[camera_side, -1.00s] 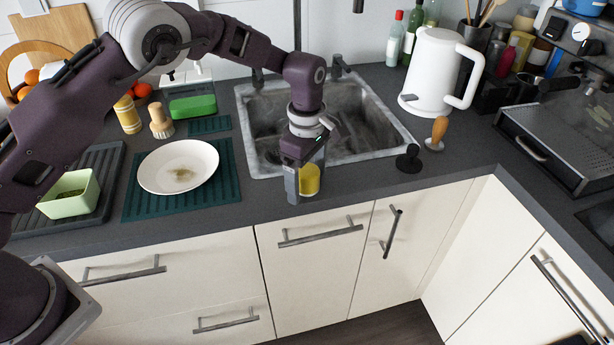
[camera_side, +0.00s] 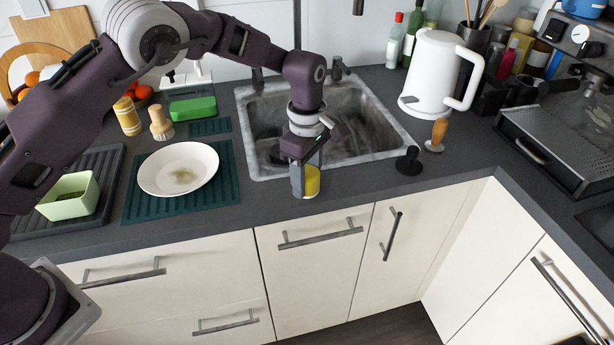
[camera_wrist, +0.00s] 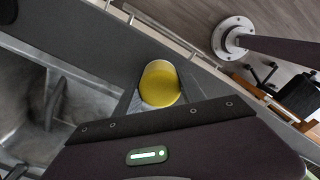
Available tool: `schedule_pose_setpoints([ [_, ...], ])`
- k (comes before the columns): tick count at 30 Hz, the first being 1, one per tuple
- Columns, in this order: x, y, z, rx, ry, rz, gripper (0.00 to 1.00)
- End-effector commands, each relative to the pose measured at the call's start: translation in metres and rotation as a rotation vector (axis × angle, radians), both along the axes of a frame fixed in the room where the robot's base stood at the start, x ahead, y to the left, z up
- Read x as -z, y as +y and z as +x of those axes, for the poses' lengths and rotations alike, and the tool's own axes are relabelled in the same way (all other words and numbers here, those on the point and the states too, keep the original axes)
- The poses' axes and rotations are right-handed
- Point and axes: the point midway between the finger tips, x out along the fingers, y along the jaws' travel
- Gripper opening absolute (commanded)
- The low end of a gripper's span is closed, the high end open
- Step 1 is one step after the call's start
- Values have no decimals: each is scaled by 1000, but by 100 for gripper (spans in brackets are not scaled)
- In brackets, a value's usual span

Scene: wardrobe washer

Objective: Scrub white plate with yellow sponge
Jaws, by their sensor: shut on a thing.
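My gripper (camera_side: 306,182) is at the counter's front edge, in front of the sink and well to the right of the plate. It is shut on the yellow sponge (camera_side: 312,181), which shows as a rounded yellow piece between the fingers in the wrist view (camera_wrist: 160,84). Part of the sponge is hidden by a finger in the side view. The sponge and plate are apart.
The sink (camera_side: 352,125) is behind my gripper. A green sponge (camera_side: 193,108) sits behind the plate, near a wooden-handled brush (camera_side: 160,124). A pale green bowl (camera_side: 69,197) stands at left. A white kettle (camera_side: 432,75) and a black stopper-like object (camera_side: 408,160) stand at right.

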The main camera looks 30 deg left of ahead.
Motion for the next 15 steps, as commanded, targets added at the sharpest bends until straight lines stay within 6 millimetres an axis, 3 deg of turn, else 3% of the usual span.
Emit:
schedule_pose_setpoints([
  [15,-52,0,1,0,-3,-1,9],
])
